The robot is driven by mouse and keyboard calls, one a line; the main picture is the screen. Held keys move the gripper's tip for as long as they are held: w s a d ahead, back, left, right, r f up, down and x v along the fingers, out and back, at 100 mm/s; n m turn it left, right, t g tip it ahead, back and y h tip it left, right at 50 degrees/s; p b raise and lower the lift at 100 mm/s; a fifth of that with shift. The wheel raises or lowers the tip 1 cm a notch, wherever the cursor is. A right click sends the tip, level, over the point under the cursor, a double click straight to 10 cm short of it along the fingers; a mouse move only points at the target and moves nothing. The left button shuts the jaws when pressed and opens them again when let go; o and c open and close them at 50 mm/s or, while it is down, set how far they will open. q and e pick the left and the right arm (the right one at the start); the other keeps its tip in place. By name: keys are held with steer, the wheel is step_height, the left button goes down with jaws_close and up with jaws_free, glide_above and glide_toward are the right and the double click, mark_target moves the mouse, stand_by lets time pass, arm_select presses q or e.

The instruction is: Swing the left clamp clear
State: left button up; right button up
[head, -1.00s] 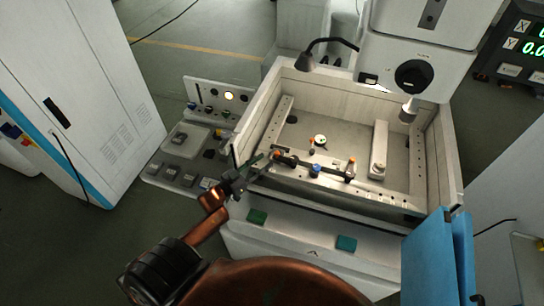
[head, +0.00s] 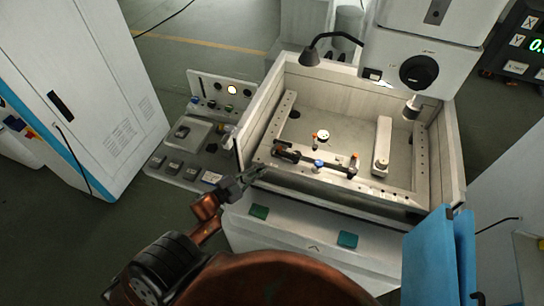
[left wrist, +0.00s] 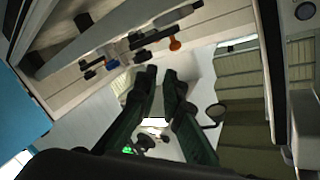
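The left clamp (head: 283,151), a small dark piece, sits on the near rail of the machine's work tank at its left end. My left gripper (head: 263,170) is just in front of and below it, at the tank's near left edge, apart from it. In the left wrist view the gripper (left wrist: 161,70) shows two dark fingers with a narrow gap and nothing between them. Several dark fittings and an orange knob (left wrist: 175,44) lie beyond the fingertips there. My right gripper is not in view.
A blue knob (head: 318,163) is between the clamps, and a white round piece (head: 322,135) is behind. The tank's walls (head: 251,125) surround them. The machine head (head: 415,60) hangs at the back right. A control panel (head: 185,150) stands left. A blue door (head: 438,255) is at right.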

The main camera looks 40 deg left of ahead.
arm_select(q)
steer(key=m, duration=0.1)
steer(key=s+d+m, duration=0.1)
steer(key=m, duration=0.1)
steer(key=s+r+m, duration=0.1)
steer(key=m, duration=0.1)
steer(key=shift+d+y, duration=0.15)
steer(key=shift+y, duration=0.15)
jaws_close()
steer(key=m+p, duration=0.3)
glide_toward(288, 154)
step_height(288, 154, up, 3)
steer(key=w+d, duration=0.1)
steer(key=w, duration=0.1)
steer(key=shift+w+a+f+y, duration=0.3)
steer(key=shift+w+a, duration=0.3)
steer(key=shift+w, duration=0.15)
steer(key=shift+w+a+f, duration=0.15)
steer(key=shift+w+a, duration=0.3)
